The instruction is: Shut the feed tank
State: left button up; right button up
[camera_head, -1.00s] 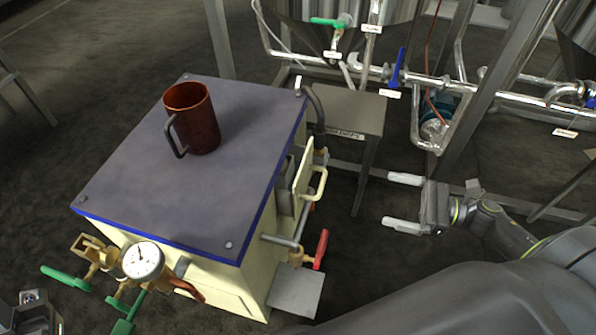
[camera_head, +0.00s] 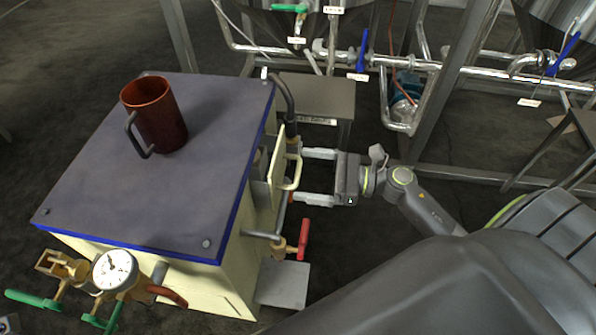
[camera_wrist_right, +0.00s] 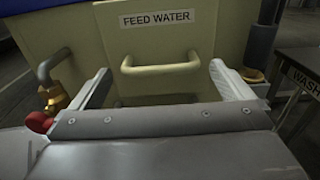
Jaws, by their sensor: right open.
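The feed tank is a cream box with a blue-edged grey top (camera_head: 165,175). On its right side a cream front panel (camera_head: 276,165) with a bar handle (camera_head: 292,172) stands out from the body, with a gap behind it. In the right wrist view the panel carries the label "FEED WATER" (camera_wrist_right: 160,19), and the handle (camera_wrist_right: 160,67) lies ahead between my fingers. My right gripper (camera_head: 303,176) is open and empty, its fingers pointing at the panel on either side of the handle. I cannot tell whether they touch it. My left gripper's fingers are not visible.
A red-brown mug (camera_head: 160,115) stands on the tank top. A red-handled valve (camera_head: 303,238) sticks out below the panel, close to my right gripper. A gauge (camera_head: 115,269) and green-handled valves are at the front left. A grey table (camera_head: 318,95) and steel pipes stand behind.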

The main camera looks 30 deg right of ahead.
jog(key=shift+x, duration=1.5)
